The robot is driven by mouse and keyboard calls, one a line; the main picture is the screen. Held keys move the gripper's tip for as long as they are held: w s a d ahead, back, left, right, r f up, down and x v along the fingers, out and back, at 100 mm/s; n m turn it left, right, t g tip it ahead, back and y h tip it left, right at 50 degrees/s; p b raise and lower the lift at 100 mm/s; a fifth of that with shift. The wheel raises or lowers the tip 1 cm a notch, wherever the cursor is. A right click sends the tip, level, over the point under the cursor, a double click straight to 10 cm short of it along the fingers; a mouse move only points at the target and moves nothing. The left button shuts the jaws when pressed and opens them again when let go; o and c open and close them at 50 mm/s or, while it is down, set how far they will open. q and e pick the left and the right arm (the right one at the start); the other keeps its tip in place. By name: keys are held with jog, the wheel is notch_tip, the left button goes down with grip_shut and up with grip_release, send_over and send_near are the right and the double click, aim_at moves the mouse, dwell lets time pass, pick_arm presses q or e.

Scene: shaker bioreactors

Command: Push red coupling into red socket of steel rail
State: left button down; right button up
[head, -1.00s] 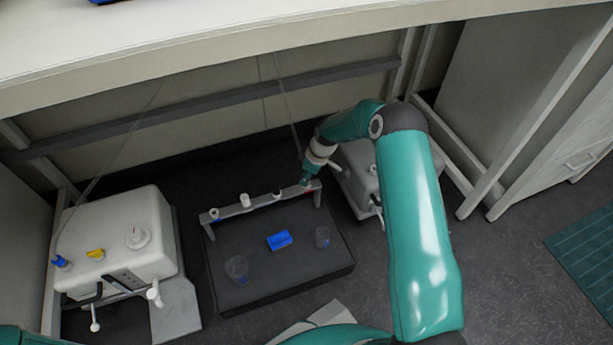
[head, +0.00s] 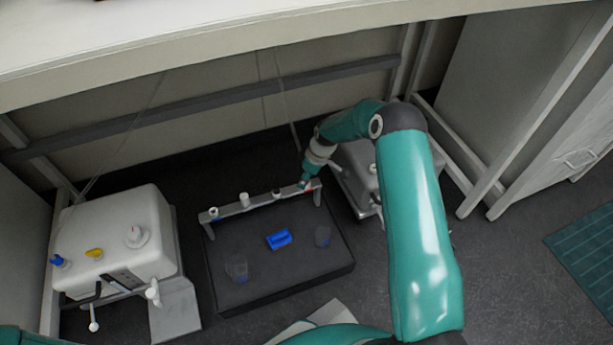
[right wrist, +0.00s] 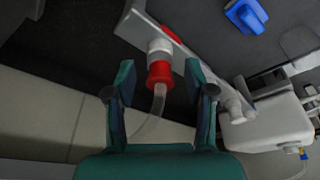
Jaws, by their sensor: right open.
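The steel rail (head: 262,200) stands along the back edge of a dark platform in the head view. In the right wrist view the rail (right wrist: 200,66) runs diagonally, with a red patch (right wrist: 172,36) at its near end. The red coupling (right wrist: 159,73), with a white collar and a clear tube trailing from it, lines up against the rail beside that patch; how deep it sits cannot be told. My right gripper (right wrist: 160,80) is open, one finger on each side of the coupling with gaps. In the head view my right gripper (head: 305,182) is at the rail's right end. My left gripper is out of view.
White machines stand at left (head: 120,240) and right (head: 357,170). A bench edge (head: 250,55) overhangs the back.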

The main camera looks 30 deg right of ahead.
jog(key=v, duration=1.2)
jog(key=shift+f, duration=0.1)
